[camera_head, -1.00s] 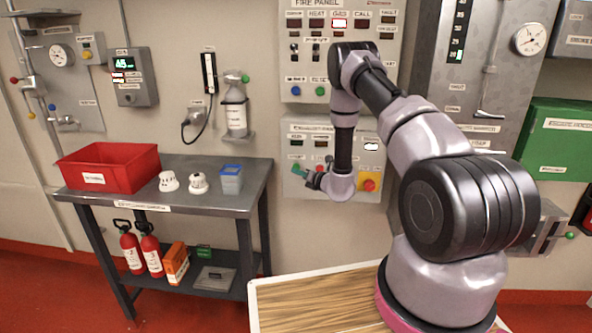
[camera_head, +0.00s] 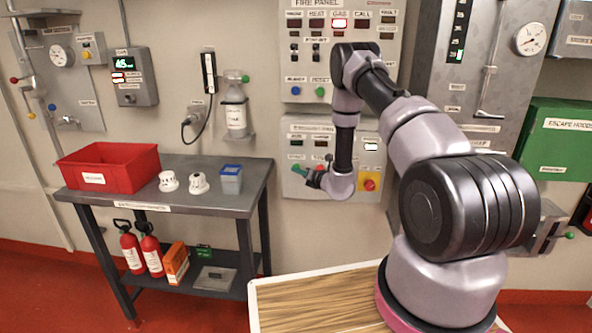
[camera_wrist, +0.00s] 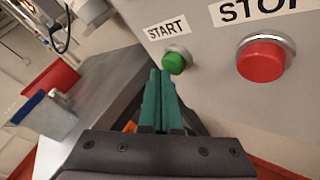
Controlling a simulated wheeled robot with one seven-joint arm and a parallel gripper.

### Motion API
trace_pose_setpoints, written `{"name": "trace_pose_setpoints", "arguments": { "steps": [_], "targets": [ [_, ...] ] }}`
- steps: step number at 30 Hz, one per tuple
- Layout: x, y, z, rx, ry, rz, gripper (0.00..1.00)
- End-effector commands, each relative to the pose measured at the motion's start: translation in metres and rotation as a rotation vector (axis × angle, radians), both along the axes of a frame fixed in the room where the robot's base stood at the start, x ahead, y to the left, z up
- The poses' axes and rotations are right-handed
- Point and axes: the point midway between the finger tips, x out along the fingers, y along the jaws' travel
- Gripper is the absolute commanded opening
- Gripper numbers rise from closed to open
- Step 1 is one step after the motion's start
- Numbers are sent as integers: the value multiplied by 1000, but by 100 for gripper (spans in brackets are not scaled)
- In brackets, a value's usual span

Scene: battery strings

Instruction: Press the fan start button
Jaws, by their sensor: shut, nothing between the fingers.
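The green start button (camera_wrist: 174,62) is on a grey panel under a START label (camera_wrist: 167,28) in the wrist view. In the head view the same panel (camera_head: 309,127) is on the wall, and the green button (camera_head: 297,169) shows just left of my gripper. My gripper (camera_wrist: 158,75) is shut and empty, its green fingertips pointing at the button from just below and left in the picture. The fingertips look very close to it; I cannot tell whether they touch.
A red stop button (camera_wrist: 261,60) with a STOP label is right of the start button. A fire panel (camera_head: 339,70) hangs above. A bench with a red bin (camera_head: 110,168), two white detectors and a blue-lidded container (camera_head: 231,179) stands left.

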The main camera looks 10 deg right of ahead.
Motion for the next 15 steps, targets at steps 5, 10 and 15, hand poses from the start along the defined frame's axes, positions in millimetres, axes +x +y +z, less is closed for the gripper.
{"name": "trace_pose_setpoints", "arguments": {
  "steps": [5, 10, 15],
  "targets": [
    [2, -1, 0, 0, 0, 0, 0],
    [4, -1, 0, 0, 0, 0, 0],
    [6, -2, 0, 0, 0, 0, 0]
  ]
}}
